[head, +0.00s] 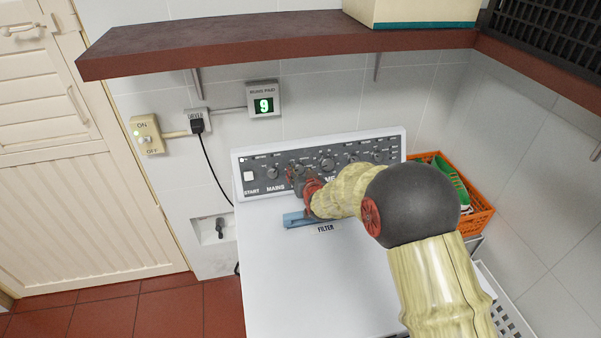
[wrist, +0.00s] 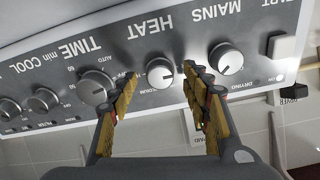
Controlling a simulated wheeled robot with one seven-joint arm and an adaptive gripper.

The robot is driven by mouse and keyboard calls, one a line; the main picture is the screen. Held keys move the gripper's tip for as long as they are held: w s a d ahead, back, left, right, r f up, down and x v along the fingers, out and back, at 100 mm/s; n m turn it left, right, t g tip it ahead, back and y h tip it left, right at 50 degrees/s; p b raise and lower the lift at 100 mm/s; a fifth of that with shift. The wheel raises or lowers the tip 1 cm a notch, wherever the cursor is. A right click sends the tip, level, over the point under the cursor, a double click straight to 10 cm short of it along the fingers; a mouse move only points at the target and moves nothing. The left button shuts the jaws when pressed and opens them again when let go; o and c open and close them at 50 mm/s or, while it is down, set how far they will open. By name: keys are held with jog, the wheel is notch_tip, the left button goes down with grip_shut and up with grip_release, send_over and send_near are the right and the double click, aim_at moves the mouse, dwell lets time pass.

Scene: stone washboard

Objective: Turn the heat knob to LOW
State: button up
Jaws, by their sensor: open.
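The heat knob (wrist: 160,74) is a round silver-white knob below the word HEAT on the dryer's grey control panel, which appears upside down in the wrist view. A dark pointer mark shows on its face, toward the right in that view. Part of its scale lettering is covered by my fingers, and I cannot read its LOW mark. My gripper (wrist: 161,78) is open, with one yellow finger on each side of the heat knob. Whether either finger touches it I cannot tell. In the head view my gripper (head: 303,183) is at the panel, partly covering the knobs.
The mains knob (wrist: 226,58) is close beside one finger and the larger time knob (wrist: 95,87) beside the other. A blue filter handle (head: 293,220) lies just below the gripper. A shelf (head: 270,48) overhangs the panel. An orange basket (head: 478,215) stands at right.

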jog(key=shift+w+a+f, duration=0.15)
jog(key=shift+w, duration=0.35)
jog(key=c, duration=0.3)
jog(key=c, duration=0.7)
jog(key=shift+c, duration=0.8)
jog(key=shift+m+b, duration=0.3)
jog(key=shift+b, duration=0.1)
jog(key=m+b, duration=0.5)
jog(key=shift+f+m, duration=0.15)
jog(key=shift+m, duration=0.15)
jog(key=m+b, duration=0.5)
jog(key=shift+a+m+h, duration=0.1)
jog(key=shift+m+h, duration=0.2)
jog(key=shift+r, duration=0.2)
